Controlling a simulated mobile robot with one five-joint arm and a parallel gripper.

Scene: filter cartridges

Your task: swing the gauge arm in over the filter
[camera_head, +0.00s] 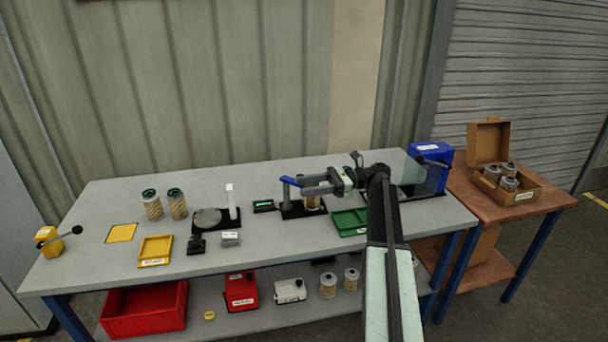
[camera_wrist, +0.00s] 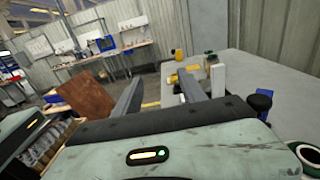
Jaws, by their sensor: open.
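The gauge stand (camera_head: 286,196) is on the bench beside a small box with a green display (camera_head: 264,205). Its blue arm (camera_head: 291,181) is at the top of the post. A filter cartridge (camera_head: 312,204) stands on the black base right of the post, its top hidden behind my gripper. My gripper (camera_head: 304,186) is open and reaches left at the height of the blue arm. In the wrist view its jaws (camera_wrist: 158,92) are apart with nothing between them.
Two filters (camera_head: 164,204), a round plate fixture (camera_head: 207,219) and a yellow tray (camera_head: 155,250) stand to the left. A green tray (camera_head: 349,222) is in front of my gripper. A blue machine (camera_head: 430,166) stands at the right end. An open carton (camera_head: 509,184) holds several filters.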

